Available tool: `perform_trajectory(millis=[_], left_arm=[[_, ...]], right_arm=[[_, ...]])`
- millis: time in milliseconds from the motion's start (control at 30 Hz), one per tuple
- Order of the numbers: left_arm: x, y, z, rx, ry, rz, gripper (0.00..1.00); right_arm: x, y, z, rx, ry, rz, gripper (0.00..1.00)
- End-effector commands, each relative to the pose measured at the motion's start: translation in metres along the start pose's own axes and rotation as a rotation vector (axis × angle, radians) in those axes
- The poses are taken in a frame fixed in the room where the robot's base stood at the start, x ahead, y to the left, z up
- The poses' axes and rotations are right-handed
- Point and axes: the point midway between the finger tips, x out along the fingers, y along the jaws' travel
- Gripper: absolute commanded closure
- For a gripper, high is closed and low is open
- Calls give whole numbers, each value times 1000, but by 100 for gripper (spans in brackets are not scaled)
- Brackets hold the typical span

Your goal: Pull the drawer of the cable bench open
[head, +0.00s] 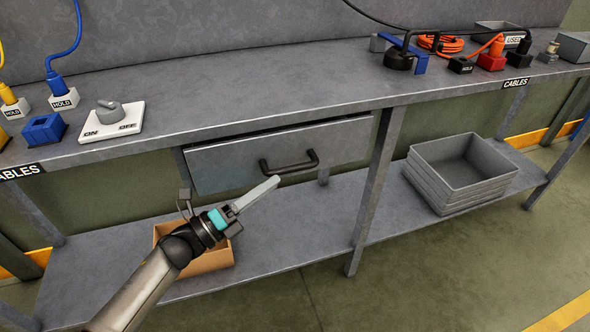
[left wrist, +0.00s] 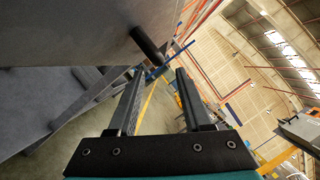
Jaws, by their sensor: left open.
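The drawer (head: 230,163) has a flat grey front under the top of the cable bench (head: 250,95). It looks shut, its front close under the bench edge. A black bar handle (head: 290,167) stands out from its front. My left gripper (head: 272,185) is open and empty, just below and in front of the handle, apart from it. In the left wrist view a dark bar, seemingly the handle (left wrist: 148,43), shows beyond my left gripper (left wrist: 159,74), not between the fingers. The drawer's inside is hidden. My right gripper is not in view.
A cardboard box (head: 212,262) stands on the lower shelf (head: 310,235) behind my left arm. Grey stacked trays (head: 460,172) stand further right on it. A bench leg (head: 375,190) rises right of the drawer. A switch (head: 108,118) and plugs lie on top. Floor in front is clear.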

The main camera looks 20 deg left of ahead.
Motion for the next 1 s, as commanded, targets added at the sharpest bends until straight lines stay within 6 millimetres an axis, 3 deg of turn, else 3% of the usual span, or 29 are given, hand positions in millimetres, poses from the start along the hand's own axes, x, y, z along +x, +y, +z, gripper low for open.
perform_trajectory(millis=[200,400,833,1000], left_arm=[[44,1,0,1,-1,-2,50],[68,1,0,-2,-1,1,50],[75,1,0,-2,0,2,52],[75,1,0,-2,-1,2,71]], right_arm=[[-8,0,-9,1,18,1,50],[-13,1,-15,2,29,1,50],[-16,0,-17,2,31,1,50],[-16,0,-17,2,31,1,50]])
